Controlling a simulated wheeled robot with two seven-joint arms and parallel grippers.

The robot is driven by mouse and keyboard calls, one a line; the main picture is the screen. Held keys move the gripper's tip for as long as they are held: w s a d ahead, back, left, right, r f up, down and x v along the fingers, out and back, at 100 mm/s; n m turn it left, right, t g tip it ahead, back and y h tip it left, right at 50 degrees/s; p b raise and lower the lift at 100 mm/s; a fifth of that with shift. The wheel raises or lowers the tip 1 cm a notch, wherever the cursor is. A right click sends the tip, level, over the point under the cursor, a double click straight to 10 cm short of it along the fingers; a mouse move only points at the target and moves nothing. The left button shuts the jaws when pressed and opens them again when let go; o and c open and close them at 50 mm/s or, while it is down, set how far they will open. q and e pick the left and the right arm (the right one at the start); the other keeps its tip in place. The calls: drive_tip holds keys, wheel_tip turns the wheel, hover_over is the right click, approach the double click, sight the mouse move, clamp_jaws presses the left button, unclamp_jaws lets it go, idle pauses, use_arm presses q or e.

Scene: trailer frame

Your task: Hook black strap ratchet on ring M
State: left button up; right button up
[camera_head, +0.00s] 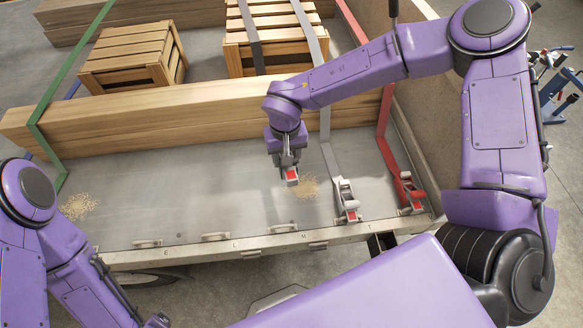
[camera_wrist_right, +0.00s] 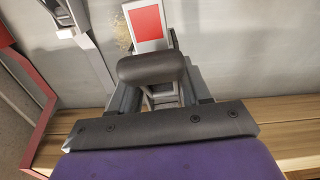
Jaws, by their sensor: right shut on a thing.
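My right gripper (camera_head: 288,160) is shut on a strap ratchet (camera_head: 291,175) with a red face, held above the grey trailer bed. In the right wrist view the ratchet (camera_wrist_right: 147,25) shows its red plate between the fingers, beyond a dark rounded bar. The black strap (camera_head: 250,35) runs over the right crate; its lower run behind the beam is hidden. A ring (camera_head: 283,228) on the front rail lies below and slightly left of the ratchet, apart from it. The small letter beside it looks like M but is hard to read. My left arm shows at lower left; its gripper is out of view.
A grey strap's ratchet (camera_head: 347,200) and a red strap's ratchet (camera_head: 408,188) sit at the front rail to the right. A long wooden beam (camera_head: 150,120) and two crates lie behind. A green strap (camera_head: 45,100) is at left. The bed's left part is clear except for sawdust.

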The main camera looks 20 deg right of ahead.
use_arm(q)
wheel_tip(320, 180, up, 5)
drive_tip(key=p, duration=0.3)
use_arm(e)
drive_tip(key=s+a+f+m, duration=0.2)
drive_tip(key=s+a+f, duration=0.2)
drive_tip(key=s+a, duration=0.15)
drive_tip(key=f+b, duration=0.2)
drive_tip(key=b, duration=0.1)
drive_tip(key=f+b, duration=0.6)
drive_tip(key=b, duration=0.1)
drive_tip(key=shift+s+d+f, duration=0.15)
drive_tip(key=shift+s+d, duration=0.15)
drive_tip(key=shift+d, duration=0.05)
drive_tip(key=shift+f, duration=0.7)
use_arm(q)
wheel_tip(320, 180, down, 10)
drive_tip(key=shift+s+a, duration=0.1)
use_arm(e)
drive_tip(key=o, duration=1.4)
drive_tip(key=shift+c, duration=0.2)
use_arm(q)
drive_tip(key=shift+r, duration=0.15)
use_arm(e)
wheel_tip(320, 180, up, 11)
drive_tip(key=shift+f, duration=0.2)
